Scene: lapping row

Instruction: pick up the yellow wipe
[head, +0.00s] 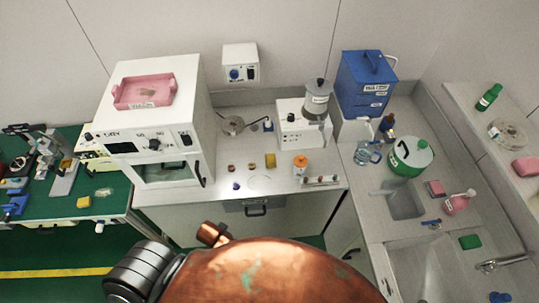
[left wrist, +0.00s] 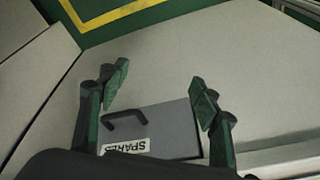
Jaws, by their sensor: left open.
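A small yellow block-like piece (head: 270,160) stands on the grey counter, left of an orange-and-white jar. Another small yellow piece (head: 84,202) lies near the front edge of the green mat at the left. I cannot tell for certain which is the wipe. My left gripper (left wrist: 161,92) shows only in the left wrist view. It is open and empty, with its fingers apart in front of a grey drawer labelled SPARES (left wrist: 165,128). No yellow wipe shows in that view. My right gripper is in neither view.
The grey counter (head: 330,197) carries small pots, a white device (head: 300,125) and the orange-topped jar (head: 300,163). A white oven (head: 155,120) stands left of the yellow block. A large copper-coloured shape hides the bottom middle.

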